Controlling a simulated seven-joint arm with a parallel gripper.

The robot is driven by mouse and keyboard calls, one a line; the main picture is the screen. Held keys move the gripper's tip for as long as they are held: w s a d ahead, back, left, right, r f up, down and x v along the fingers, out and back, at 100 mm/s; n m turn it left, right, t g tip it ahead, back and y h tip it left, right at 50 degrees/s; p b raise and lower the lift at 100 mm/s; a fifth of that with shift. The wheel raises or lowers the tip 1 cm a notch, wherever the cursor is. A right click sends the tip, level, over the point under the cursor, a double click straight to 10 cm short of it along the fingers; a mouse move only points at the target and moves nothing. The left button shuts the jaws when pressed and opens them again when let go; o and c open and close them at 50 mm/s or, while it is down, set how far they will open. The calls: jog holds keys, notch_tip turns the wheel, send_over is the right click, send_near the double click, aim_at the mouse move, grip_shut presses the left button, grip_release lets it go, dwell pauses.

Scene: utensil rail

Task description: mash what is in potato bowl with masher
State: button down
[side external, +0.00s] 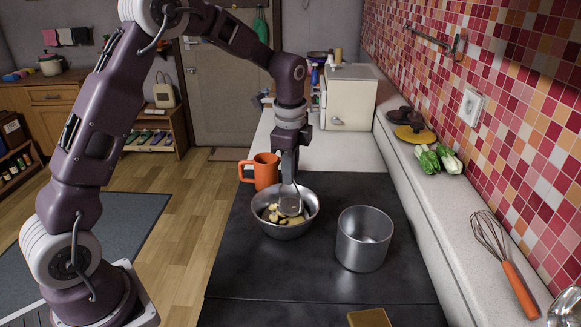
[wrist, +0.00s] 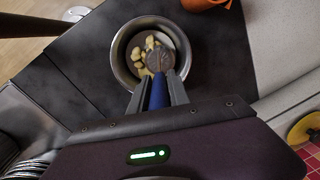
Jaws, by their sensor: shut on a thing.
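The potato bowl (side external: 270,228) is a round metal bowl on the dark counter, with several pale yellow potato pieces (side external: 272,215) in it. The bowl also shows in the wrist view (wrist: 117,62). My gripper (side external: 289,172) is above the bowl, shut on the masher. The masher's metal head (side external: 290,204) is down inside the bowl, at or among the pieces; I cannot tell whether it presses on them. In the wrist view the masher's blue handle (wrist: 158,92) is between the two fingers, and potato pieces (wrist: 138,58) lie beside the head.
An orange mug (side external: 265,170) stands just behind the bowl. An empty metal pot (side external: 363,245) stands to its right. A whisk (side external: 505,262) with an orange handle lies on the right ledge near leafy vegetables (side external: 440,160). The dark counter (side external: 270,275) is clear in front of the bowl.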

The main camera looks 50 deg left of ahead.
jog(key=shift+f, duration=1.15)
jog(key=shift+r, duration=0.1)
jog(key=shift+r, duration=1.45)
jog(key=shift+s+a, duration=0.8)
jog(key=shift+s, duration=0.2)
jog(key=shift+f, duration=1.5)
